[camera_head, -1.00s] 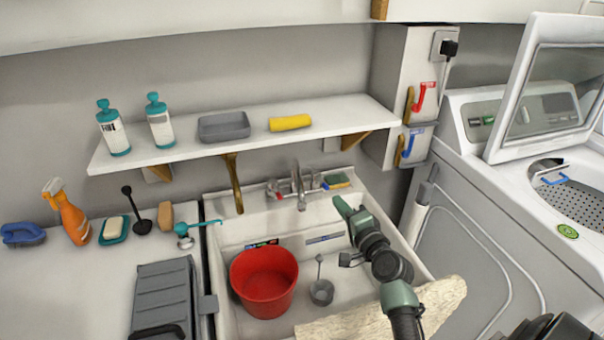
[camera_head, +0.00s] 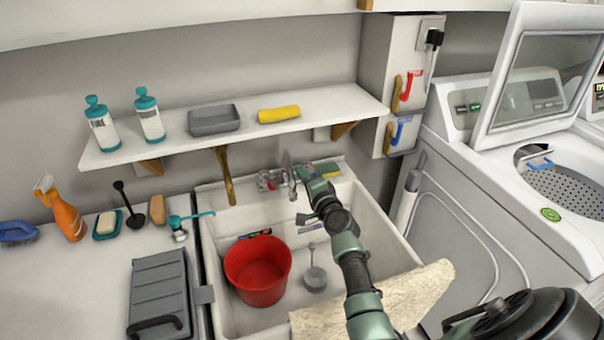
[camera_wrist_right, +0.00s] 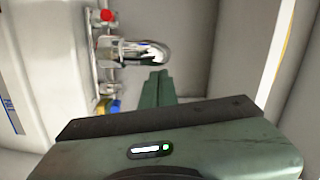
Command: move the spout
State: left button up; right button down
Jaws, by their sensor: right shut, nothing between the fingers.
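The chrome spout (camera_wrist_right: 142,52) curves out from the faucet in the right wrist view. In the head view the spout (camera_head: 288,166) stands at the back of the sink, partly hidden by my right gripper (camera_head: 299,172). My right gripper is shut with nothing between its fingers. Its fingertips (camera_wrist_right: 158,78) lie close beside the curved end of the spout in the wrist view; I cannot tell whether they touch. My left gripper is not in view.
A red bucket (camera_head: 258,270) and a grey cup-like tool (camera_head: 315,279) are in the sink (camera_head: 228,222). A shelf (camera_head: 240,131) hangs above the faucet. A red knob (camera_wrist_right: 106,15) and a blue knob (camera_wrist_right: 112,107) flank the spout. A sponge (camera_head: 327,170) sits behind.

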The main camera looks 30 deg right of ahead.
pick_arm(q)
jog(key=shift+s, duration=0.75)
pick_arm(e)
jog(key=shift+a, duration=0.1)
jog(key=shift+w+a, duration=0.1)
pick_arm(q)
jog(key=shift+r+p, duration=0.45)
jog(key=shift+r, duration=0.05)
pick_arm(e)
jog(key=w+a, duration=0.4)
jog(key=a, duration=0.3)
jog(key=shift+a, duration=0.2)
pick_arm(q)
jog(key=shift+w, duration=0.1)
